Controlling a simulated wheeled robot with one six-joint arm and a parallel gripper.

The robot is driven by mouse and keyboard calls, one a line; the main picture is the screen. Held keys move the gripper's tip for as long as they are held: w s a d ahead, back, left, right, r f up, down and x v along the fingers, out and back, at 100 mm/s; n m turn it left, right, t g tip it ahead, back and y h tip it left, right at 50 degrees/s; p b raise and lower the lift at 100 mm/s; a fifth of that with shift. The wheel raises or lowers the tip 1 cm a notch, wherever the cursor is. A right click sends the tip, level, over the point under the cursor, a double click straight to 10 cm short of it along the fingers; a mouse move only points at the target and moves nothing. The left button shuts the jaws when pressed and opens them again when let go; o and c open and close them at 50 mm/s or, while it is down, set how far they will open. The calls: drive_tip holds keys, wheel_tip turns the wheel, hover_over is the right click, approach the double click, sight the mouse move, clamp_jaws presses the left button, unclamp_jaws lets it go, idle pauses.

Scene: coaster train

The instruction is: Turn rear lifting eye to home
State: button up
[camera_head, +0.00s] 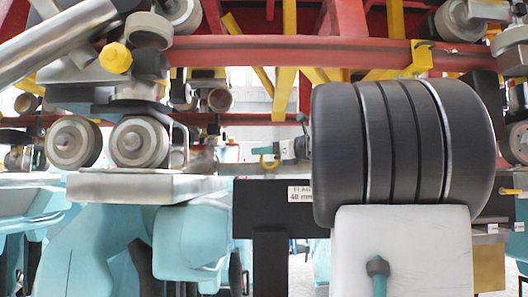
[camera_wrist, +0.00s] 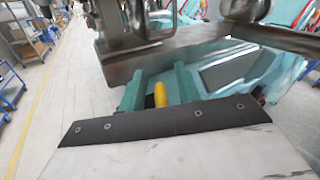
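My gripper (camera_wrist: 159,82) seems to be the pair of teal bars beyond a pale plate with a black screwed edge in the wrist view. The bars stand apart. A short yellow piece (camera_wrist: 160,95) shows between them, with space on both sides; I cannot tell whether it is the rear lifting eye. In the head view a small yellow hooked piece (camera_head: 263,150) shows beside a teal tip, left of a dark ribbed cylinder. Another yellow eye-like fitting (camera_head: 420,58) sits on the red beam at the upper right. No contact with an eye can be made out.
Red beams (camera_head: 330,52) and yellow struts cross the head view above grey wheels (camera_head: 138,142). Teal bodywork (camera_head: 110,250) fills the lower left. A dark stand with a white label (camera_head: 300,192) is near the middle. In the wrist view, open floor (camera_wrist: 75,85) and blue carts (camera_wrist: 12,90) lie left.

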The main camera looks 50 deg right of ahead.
clamp_jaws()
drive_tip(key=shift+m+h, duration=0.4)
drive_tip(key=shift+h, duration=0.2)
drive_tip(key=m+h, duration=0.1)
drive_tip(key=h, duration=0.1)
drive_tip(key=m+h, duration=0.2)
drive_tip(key=h, duration=0.1)
drive_tip(key=shift+d+m+h, duration=0.15)
drive_tip(key=shift+m+h, duration=0.15)
drive_tip(key=shift+d+m+g+h, duration=0.2)
drive_tip(key=shift+m+g+h, duration=0.45)
drive_tip(key=shift+m+h, duration=0.75)
drive_tip(key=shift+d+m+g+h, duration=0.2)
drive_tip(key=shift+m+g+h, duration=0.6)
drive_tip(key=shift+h, duration=1.1)
drive_tip(key=shift+s+d+m+h, duration=0.1)
drive_tip(key=shift+m+h, duration=0.2)
unclamp_jaws()
